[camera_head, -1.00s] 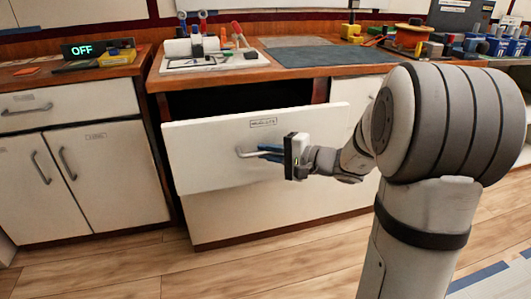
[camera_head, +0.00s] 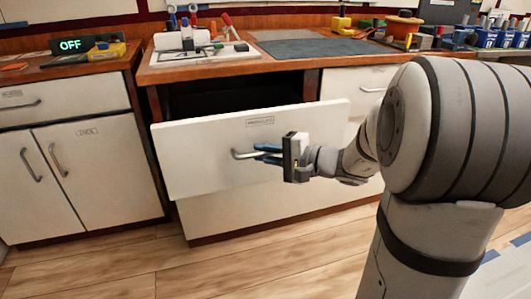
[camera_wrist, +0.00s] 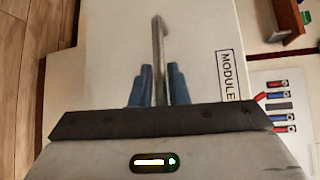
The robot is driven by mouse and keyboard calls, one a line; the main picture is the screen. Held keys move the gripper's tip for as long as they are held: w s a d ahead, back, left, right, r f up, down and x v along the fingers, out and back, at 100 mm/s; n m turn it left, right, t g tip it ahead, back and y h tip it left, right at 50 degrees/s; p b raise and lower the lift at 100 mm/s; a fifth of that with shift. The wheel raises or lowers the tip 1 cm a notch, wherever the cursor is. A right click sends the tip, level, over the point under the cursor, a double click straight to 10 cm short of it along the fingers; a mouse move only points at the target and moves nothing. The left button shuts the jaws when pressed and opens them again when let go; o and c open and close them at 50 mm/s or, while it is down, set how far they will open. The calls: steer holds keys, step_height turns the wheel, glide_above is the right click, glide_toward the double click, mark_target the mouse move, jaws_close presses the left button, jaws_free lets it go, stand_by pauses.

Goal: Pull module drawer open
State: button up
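The module drawer is the wide white drawer front (camera_head: 210,160) under the counter, standing out from the cabinet with a dark opening above and behind it. Its label (camera_head: 260,122) sits near the top edge; the word MODULE also shows in the wrist view (camera_wrist: 228,75). The metal bar handle (camera_head: 240,154) is on its front and shows in the wrist view (camera_wrist: 158,40). My gripper (camera_head: 262,153) is at the handle. In the wrist view its blue fingers (camera_wrist: 160,72) lie on both sides of the bar, closed on it. The drawer's inside is hidden in the dark.
The counter (camera_head: 200,72) above carries a white tray with tools and a dark mat (camera_head: 310,47). A neighbouring cabinet (camera_head: 90,165) with a drawer and two doors stands at left. Another drawer (camera_head: 360,80) is at right, partly behind my arm. Wooden floor (camera_head: 240,265) in front is clear.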

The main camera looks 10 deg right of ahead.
steer(key=shift+o, duration=0.4)
steer(key=shift+s+d+r, duration=0.2)
steer(key=shift+s+d, duration=0.05)
steer(key=shift+d, duration=0.2)
steer(key=f+p+v, duration=0.1)
steer(key=p+v, duration=0.1)
steer(key=v, duration=0.4)
steer(key=shift+s+d+r, duration=0.25)
steer(key=shift+d+r, duration=0.05)
steer(key=shift+r, duration=0.2)
